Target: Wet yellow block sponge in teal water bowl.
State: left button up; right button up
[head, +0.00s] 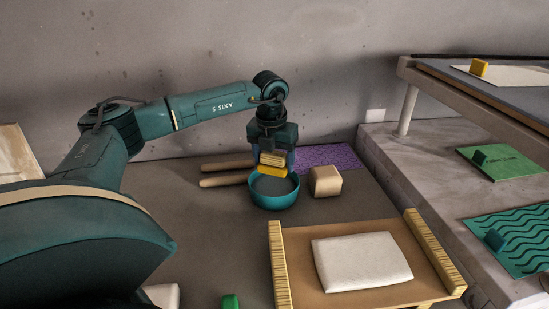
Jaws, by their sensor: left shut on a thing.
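The teal water bowl (274,200) stands on the dark table near the middle of the head view, with a grey surface showing inside it. My left gripper (273,162) points down over the bowl and is shut on the yellow block sponge (272,171). The sponge is at the height of the bowl's back rim, over its opening; I cannot tell whether it touches the water. A tan layer shows above the yellow part, between the fingers. My right gripper is not in view.
A beige block (325,181) stands close right of the bowl. Two wooden rollers (225,172) lie to its left, and a purple mat (330,156) behind. A white slab (362,260) lies on a board between wooden strips in front. Shelves stand at the right.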

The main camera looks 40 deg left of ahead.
aim_at(274, 173)
pick_arm(q)
notch_tip(274, 173, down, 2)
jog(key=shift+f+b, duration=0.15)
jog(key=shift+b, duration=0.5)
notch_tip(274, 173, down, 2)
jog(key=shift+f+b, duration=0.1)
jog(key=shift+b, duration=0.45)
jog(key=shift+f+b, duration=0.3)
jog(key=shift+f, duration=0.3)
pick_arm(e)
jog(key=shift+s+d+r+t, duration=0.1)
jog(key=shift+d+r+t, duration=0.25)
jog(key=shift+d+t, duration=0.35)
pick_arm(q)
jog(key=shift+f, duration=0.1)
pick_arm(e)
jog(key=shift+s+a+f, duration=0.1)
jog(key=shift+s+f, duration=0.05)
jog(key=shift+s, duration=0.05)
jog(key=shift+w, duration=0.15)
